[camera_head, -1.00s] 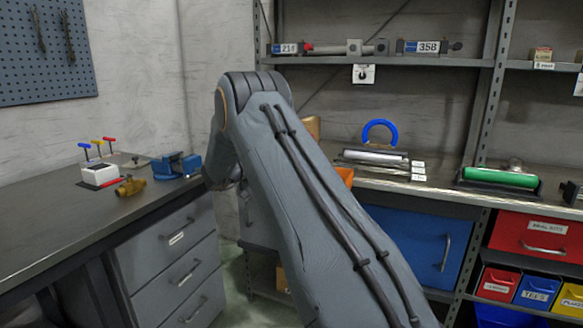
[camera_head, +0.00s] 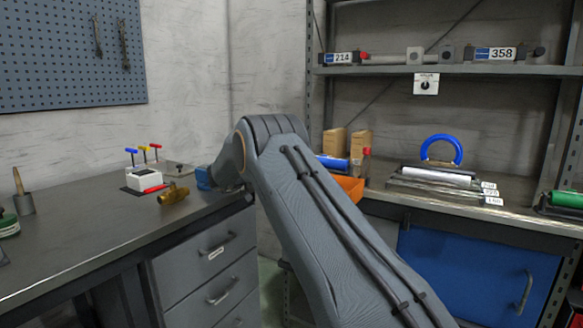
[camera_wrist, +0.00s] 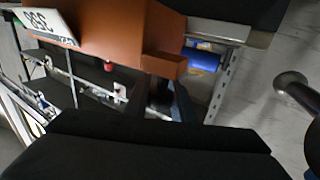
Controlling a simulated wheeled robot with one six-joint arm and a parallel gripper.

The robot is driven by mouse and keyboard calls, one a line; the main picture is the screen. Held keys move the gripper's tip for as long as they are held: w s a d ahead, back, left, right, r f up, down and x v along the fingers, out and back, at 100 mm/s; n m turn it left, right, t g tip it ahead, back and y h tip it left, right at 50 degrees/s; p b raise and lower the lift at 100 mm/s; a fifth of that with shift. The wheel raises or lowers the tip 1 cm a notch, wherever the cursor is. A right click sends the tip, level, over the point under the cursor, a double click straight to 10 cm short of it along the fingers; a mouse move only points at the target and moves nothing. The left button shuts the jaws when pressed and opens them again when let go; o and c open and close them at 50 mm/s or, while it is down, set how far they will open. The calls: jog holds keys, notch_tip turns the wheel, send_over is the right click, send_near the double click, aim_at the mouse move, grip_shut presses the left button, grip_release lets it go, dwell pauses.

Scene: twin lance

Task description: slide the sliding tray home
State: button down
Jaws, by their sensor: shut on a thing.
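My gripper (camera_wrist: 160,98) shows as dark fingers in the middle of the wrist view. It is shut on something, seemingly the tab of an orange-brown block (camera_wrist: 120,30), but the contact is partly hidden. In the head view my own arm hides the gripper. I cannot tell for certain which thing is the sliding tray. A flat metal tray-like stand (camera_head: 415,187) with a white roller (camera_head: 436,175) and a blue ring handle (camera_head: 441,140) sits on the right bench. An orange bin (camera_head: 350,187) shows partly behind my arm.
The left bench (camera_head: 75,235) carries a white block with coloured keys (camera_head: 145,178), a brass fitting (camera_head: 173,194) and a blue vise (camera_head: 203,178), partly hidden. Cartons (camera_head: 360,143) stand at the back. A blue drawer (camera_head: 465,272) is below the right bench.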

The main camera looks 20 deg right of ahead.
jog(key=shift+d+r, duration=0.15)
jog(key=shift+d, duration=0.05)
jog(key=c, duration=1.5)
grip_release()
jog(key=shift+w+d, duration=0.1)
jog(key=shift+d, duration=0.1)
jog(key=r, duration=0.9)
jog(key=shift+a+r, duration=0.35)
jog(key=shift+r, duration=0.05)
